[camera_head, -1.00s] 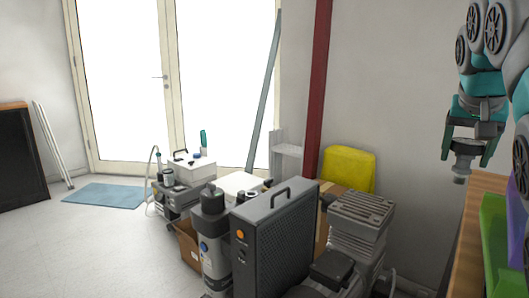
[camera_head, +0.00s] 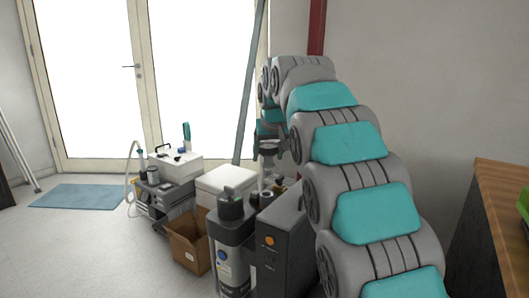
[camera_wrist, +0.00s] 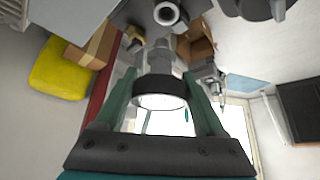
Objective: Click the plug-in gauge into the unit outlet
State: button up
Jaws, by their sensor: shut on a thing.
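My gripper (camera_wrist: 159,88) is shut on the plug-in gauge (camera_wrist: 160,62), a grey cylindrical piece with a dark band and a pale round face, held between its two green fingers. In the head view my gripper (camera_head: 268,148) hangs above the compressor units, near the white box. In the wrist view a round grey port with a dark hole (camera_wrist: 168,12), which looks like the unit outlet, lies beyond the gauge's far end. The gauge appears apart from it. The outlet is not clear in the head view, where fittings crowd together below my gripper.
A dark grey unit with an orange button (camera_head: 285,250) and a dark-capped cylinder (camera_head: 231,205) stand close below. A white box (camera_head: 226,180), an open carton (camera_head: 187,243) and a wheeled unit (camera_head: 160,190) are nearby. A wooden-topped cabinet (camera_head: 500,195) is at right.

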aim_at(270, 165)
jog(key=shift+w+a+f, duration=0.15)
jog(key=shift+a+f, duration=0.1)
jog(key=shift+f, duration=0.15)
jog(key=shift+f+b, duration=1.65)
jog(key=shift+f, duration=0.9)
jog(key=shift+f, duration=0.2)
jog(key=shift+f+b, duration=0.65)
jog(key=shift+f, duration=0.55)
jog(key=o, duration=1.5)
jog(key=shift+c, duration=0.2)
jog(key=shift+r, duration=0.15)
jog(key=shift+v, duration=3.85)
